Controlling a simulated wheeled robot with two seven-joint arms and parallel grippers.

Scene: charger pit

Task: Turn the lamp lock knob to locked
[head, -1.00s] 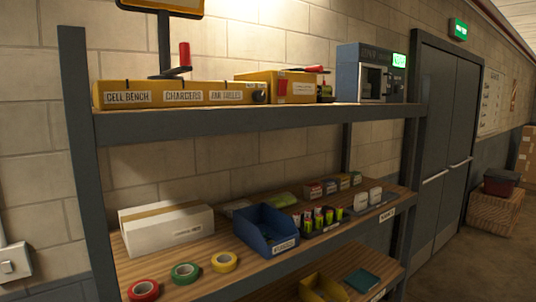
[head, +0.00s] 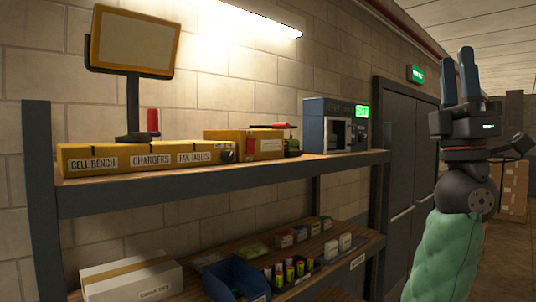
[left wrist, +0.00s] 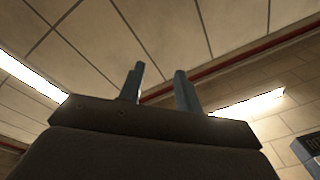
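A lamp-like panel with a yellow frame (head: 133,42) stands on a dark post and base on the upper shelf, at the left of the head view. A red upright handle (head: 153,121) shows beside its post. A small dark round knob (head: 227,156) sits at the right end of the yellow labelled box. I cannot tell which is the lamp lock knob, or its setting. My left gripper (head: 468,75) is raised at the right, fingers up, well away from both. In the left wrist view its fingers (left wrist: 160,88) are apart and empty. My right gripper is out of view.
The upper shelf (head: 220,181) also holds the yellow box (head: 150,157), a second yellow case (head: 243,143) and a blue-grey device with a green display (head: 335,125). A white box (head: 130,280) and blue bin (head: 232,278) are below. Dark doors (head: 405,150) stand behind.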

